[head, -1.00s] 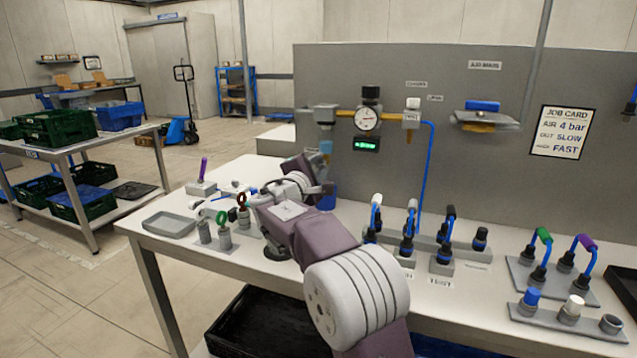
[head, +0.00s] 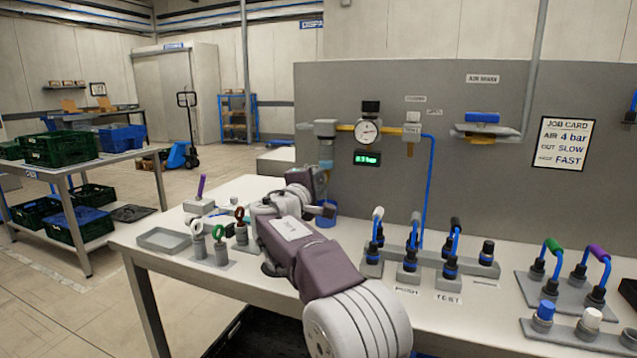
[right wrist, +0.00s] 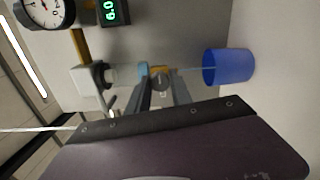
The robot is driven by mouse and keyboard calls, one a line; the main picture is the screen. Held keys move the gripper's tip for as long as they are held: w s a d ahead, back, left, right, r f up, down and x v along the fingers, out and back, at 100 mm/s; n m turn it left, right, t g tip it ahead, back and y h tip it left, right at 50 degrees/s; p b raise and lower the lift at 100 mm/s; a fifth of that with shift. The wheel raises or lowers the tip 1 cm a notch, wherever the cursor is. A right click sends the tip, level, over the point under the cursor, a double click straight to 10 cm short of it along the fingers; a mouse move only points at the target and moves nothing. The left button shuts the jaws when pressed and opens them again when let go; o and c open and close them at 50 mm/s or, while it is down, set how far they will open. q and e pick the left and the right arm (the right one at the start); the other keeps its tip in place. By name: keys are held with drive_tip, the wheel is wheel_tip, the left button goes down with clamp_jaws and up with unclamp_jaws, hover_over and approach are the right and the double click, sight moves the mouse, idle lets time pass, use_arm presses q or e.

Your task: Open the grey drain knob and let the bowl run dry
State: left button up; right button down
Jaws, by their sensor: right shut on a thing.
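My right gripper (head: 322,180) is at the filter unit on the grey panel, under its bowl (head: 326,152). In the right wrist view its two fingers (right wrist: 160,86) are shut on the small grey drain knob (right wrist: 159,82) below the bowl's light-blue part (right wrist: 144,70). A thin pale line runs from the knob to the blue cup (right wrist: 241,67), like a stream. In the head view the blue cup (head: 327,218) stands on the bench below, partly behind my arm. My left gripper is not in view.
A pressure gauge (head: 367,132) and green display (head: 367,158) sit right of the filter. Knobs with coloured rings (head: 219,240) and a grey tray (head: 163,240) are on the bench's left. Several hose couplings (head: 408,255) stand right of my arm.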

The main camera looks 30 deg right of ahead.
drive_tip(key=c, duration=1.1)
unclamp_jaws()
drive_tip(key=shift+c, duration=0.2)
drive_tip(key=v, duration=0.9)
